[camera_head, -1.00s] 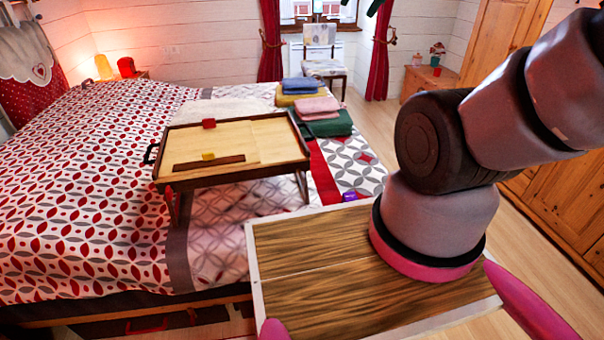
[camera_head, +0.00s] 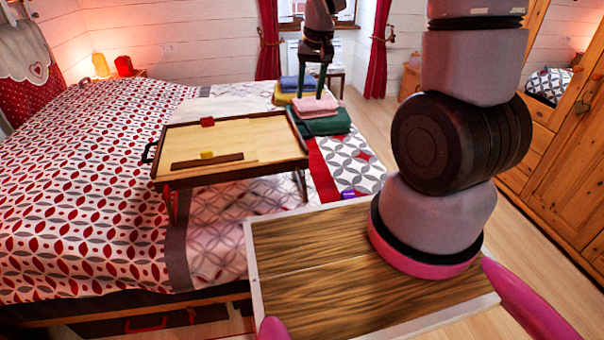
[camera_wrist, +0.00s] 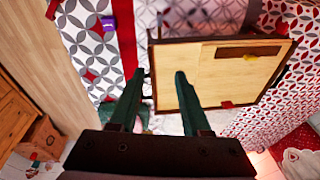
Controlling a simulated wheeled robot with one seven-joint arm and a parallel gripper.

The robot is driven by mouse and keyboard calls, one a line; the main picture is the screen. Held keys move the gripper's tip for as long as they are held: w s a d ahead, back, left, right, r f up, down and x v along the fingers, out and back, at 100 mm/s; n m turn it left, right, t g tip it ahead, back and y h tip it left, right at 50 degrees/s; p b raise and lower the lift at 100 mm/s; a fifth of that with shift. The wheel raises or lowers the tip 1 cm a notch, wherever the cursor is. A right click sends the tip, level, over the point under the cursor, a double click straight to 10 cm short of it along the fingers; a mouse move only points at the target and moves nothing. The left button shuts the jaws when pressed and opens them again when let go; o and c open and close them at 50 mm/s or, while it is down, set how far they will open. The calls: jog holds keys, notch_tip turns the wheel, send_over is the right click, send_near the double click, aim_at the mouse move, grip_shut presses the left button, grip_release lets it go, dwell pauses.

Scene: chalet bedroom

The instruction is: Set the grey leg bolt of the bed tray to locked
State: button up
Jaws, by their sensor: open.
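The bed tray (camera_head: 240,145) stands on its legs on the bed, with a pale wood top and a dark rim. It also shows in the wrist view (camera_wrist: 215,80). A red piece (camera_head: 207,122) and a yellow piece (camera_head: 207,155) are on it. A black handle (camera_head: 149,152) is at its left end. I cannot make out the grey leg bolt in either view. My gripper (camera_head: 308,93) points down, open and empty, in front of the folded towels and beyond the tray's right end. In the wrist view its two dark green fingers (camera_wrist: 161,73) are apart, one overlapping the tray top.
Folded towels (camera_head: 318,122) are stacked on the bed right of the tray. A small purple object (camera_head: 348,193) lies near the bed's front edge. A wooden wardrobe (camera_head: 560,150) stands at the right. Floor shows between bed and wardrobe.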

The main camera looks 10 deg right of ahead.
jog(key=n+g, duration=0.2)
send_near(302, 172)
jog(key=shift+h, duration=0.4)
jog(key=f, duration=1)
jog(key=shift+a+f, duration=0.15)
jog(key=shift+a, duration=0.2)
grip_shut()
jog(key=shift+w, duration=0.1)
